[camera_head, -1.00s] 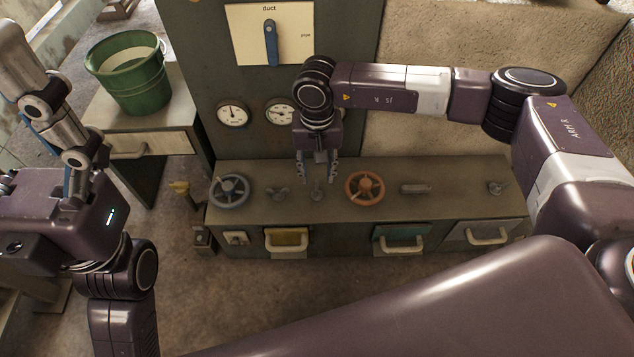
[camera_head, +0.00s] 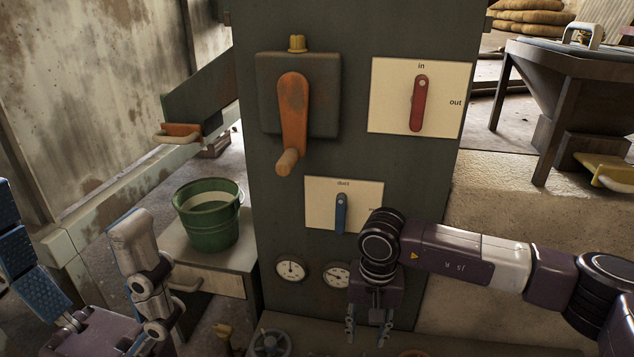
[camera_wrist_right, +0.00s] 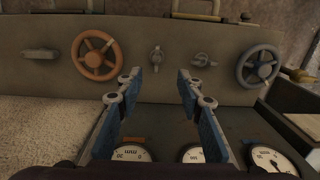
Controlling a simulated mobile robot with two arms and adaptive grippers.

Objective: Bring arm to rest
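My right gripper (camera_head: 370,335) hangs pointing down in front of the dark panel, just below two gauges' level and above the console. Its two fingers are apart with nothing between them; the right wrist view also shows the open fingers (camera_wrist_right: 157,82). My right arm (camera_head: 475,258) reaches in from the right, its forearm nearly level. My left gripper (camera_head: 70,225) is at the lower left, close to the camera. Its blue-padded finger and grey finger stand wide apart, with nothing seen between them. The rest of the left arm is mostly out of view.
The panel bears an orange crank (camera_head: 292,115), a red lever (camera_head: 418,103), a blue lever (camera_head: 340,212) and gauges (camera_head: 291,269). A green bucket (camera_head: 209,220) stands on a cabinet at left. In the right wrist view, an orange handwheel (camera_wrist_right: 96,55) and a blue-grey handwheel (camera_wrist_right: 259,66) lie beyond the fingers.

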